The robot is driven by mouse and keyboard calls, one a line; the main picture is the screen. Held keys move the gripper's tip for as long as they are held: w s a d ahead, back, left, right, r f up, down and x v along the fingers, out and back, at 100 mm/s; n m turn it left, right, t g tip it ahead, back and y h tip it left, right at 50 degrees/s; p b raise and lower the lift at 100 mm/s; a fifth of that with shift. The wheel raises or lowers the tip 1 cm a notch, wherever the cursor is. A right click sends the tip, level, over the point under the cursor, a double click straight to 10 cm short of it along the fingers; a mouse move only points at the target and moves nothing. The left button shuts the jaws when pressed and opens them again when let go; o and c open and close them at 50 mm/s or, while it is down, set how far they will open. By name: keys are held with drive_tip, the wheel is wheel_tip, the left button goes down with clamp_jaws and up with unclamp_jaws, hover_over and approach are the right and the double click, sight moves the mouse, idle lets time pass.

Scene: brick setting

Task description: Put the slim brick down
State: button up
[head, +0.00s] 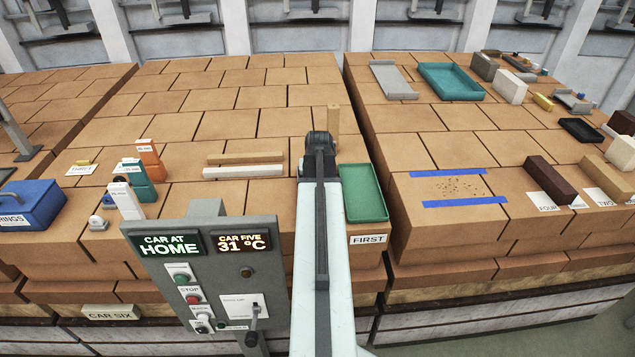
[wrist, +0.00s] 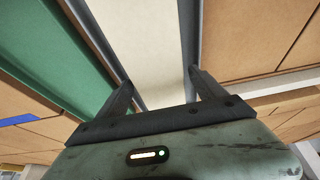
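My gripper (wrist: 161,76) has its two fingertips close against both sides of a pale slim brick (wrist: 140,35). The brick runs lengthwise up the wrist view between the fingers. In the head view my gripper (head: 320,148) is over the middle brick-topped table, left of the green tray. A tan slim bar (head: 333,119) shows just beyond it; I cannot tell whether it is the same piece. My arm hides much of the spot below, so whether the held brick touches the table is unclear.
The green tray (head: 341,204) is close on the right, with a FIRST label (head: 368,239) in front. A tan slim bar (head: 245,158) and a white one (head: 243,171) lie left. A gap separates the right table with blue tape (head: 465,201). Far middle table is clear.

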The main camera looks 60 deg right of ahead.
drive_tip(key=p+v, duration=1.1)
drive_tip(key=v, duration=0.1)
drive_tip(key=shift+r, duration=0.15)
drive_tip(key=shift+w, duration=0.15)
